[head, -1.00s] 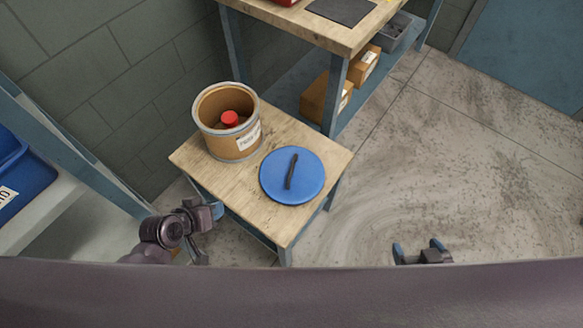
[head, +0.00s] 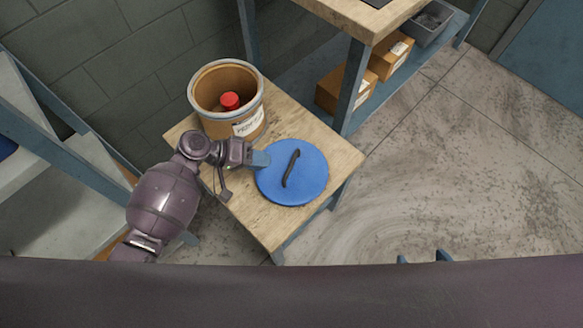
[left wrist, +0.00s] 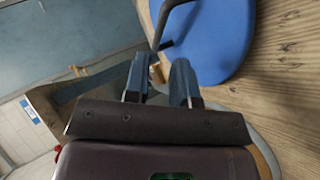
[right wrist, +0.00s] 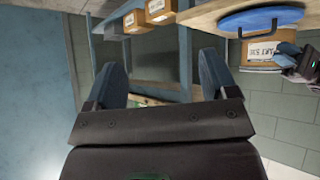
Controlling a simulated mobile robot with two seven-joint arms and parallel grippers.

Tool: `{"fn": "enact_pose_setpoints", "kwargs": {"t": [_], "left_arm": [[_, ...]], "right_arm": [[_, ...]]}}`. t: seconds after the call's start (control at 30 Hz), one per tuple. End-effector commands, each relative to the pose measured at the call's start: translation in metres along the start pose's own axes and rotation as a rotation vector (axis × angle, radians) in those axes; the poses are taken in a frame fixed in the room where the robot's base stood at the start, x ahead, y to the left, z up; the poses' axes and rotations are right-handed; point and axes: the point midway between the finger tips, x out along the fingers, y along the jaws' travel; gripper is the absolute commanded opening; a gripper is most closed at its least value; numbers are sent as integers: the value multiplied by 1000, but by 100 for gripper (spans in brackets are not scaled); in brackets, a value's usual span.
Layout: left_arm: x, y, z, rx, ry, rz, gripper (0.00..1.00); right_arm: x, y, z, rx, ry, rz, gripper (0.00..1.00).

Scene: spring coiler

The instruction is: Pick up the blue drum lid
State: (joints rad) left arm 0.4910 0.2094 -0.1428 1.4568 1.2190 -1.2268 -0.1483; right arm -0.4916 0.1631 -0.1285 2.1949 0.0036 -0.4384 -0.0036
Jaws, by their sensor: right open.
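The blue drum lid (head: 309,183) lies flat on a small wooden-topped table (head: 240,218), with a dark bar handle (head: 290,168) across its top. My left gripper (head: 262,160) is at the lid's left edge, short of the handle in the head view. In the left wrist view the fingers (left wrist: 160,78) are apart with a gap between them, and the handle (left wrist: 157,28) shows just beyond the tips beside the blue lid (left wrist: 215,40). My right gripper (head: 423,257) is mostly hidden at the bottom edge; its fingers (right wrist: 162,75) are wide apart and empty.
An open brown drum (head: 213,122) with a red-capped item (head: 230,100) inside stands behind the lid. A workbench (head: 360,22) with cardboard boxes (head: 389,57) on its lower shelf is at the back. A grey shelf rack (head: 75,200) is at left. Floor at right is clear.

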Motion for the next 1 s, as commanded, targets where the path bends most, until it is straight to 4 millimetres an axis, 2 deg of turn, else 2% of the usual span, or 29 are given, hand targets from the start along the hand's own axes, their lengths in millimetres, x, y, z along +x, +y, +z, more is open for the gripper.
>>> {"fn": "enact_pose_setpoints", "kwargs": {"t": [0.03,0.2,0.47,0.73,0.83,1.0], "left_arm": [[10,-2,2,-5,-3,3,24],[34,-2,2,-5,-2,2,24],[50,-1,1,-2,0,1,24],[86,-3,2,-5,-2,0,24],[92,-2,2,-2,0,-1,24],[91,0,0,1,2,-2,24]], "right_arm": [[1,-1,6,-1,-11,-1,79],[2,-2,11,-12,-17,-2,79],[3,-2,5,-20,0,-3,79],[8,-4,9,-44,-2,-7,79],[9,-4,2,-51,14,-8,79],[10,-4,-7,-54,35,-9,79]]}}
